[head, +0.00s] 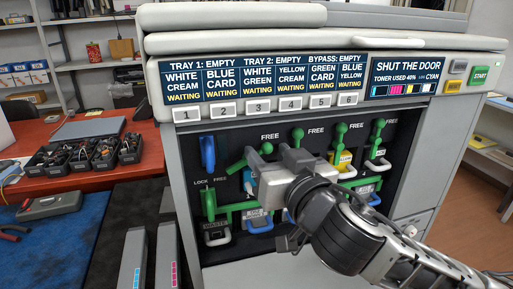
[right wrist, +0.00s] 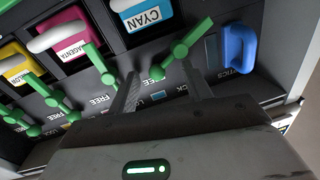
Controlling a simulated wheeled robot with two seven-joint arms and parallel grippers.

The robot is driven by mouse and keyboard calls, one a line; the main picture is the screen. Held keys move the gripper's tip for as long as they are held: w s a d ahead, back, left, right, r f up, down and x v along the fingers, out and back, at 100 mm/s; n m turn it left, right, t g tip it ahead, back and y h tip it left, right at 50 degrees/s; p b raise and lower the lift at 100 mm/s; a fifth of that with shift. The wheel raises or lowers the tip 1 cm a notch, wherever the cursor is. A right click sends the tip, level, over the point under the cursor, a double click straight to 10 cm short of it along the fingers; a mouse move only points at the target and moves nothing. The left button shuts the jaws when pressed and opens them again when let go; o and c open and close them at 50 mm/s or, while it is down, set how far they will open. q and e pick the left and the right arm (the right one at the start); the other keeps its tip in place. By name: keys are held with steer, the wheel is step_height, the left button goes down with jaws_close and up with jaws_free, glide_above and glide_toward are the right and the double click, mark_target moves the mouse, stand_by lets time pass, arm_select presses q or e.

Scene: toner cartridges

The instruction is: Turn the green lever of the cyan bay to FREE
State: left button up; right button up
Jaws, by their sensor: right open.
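The cyan bay holds a cartridge (right wrist: 147,18) with a white grip marked CYAN. Its green lever (right wrist: 180,50) slants across the bay in the right wrist view, its round knob between my fingers. In the head view this lever (head: 241,164) leans up and right, with its knob just below a FREE mark. My right gripper (right wrist: 162,80) is open, with one finger on each side of the knob; I cannot tell whether they touch it. In the head view the right gripper (head: 266,154) and its arm cover part of the bays. My left gripper is not in view.
A blue handle (head: 207,152) is beside the cyan bay. Magenta (right wrist: 68,40) and yellow (right wrist: 14,67) cartridges with green levers stand close on the other side. A red table (head: 100,160) with a black parts tray is at left.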

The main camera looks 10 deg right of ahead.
steer(key=shift+w, duration=0.25)
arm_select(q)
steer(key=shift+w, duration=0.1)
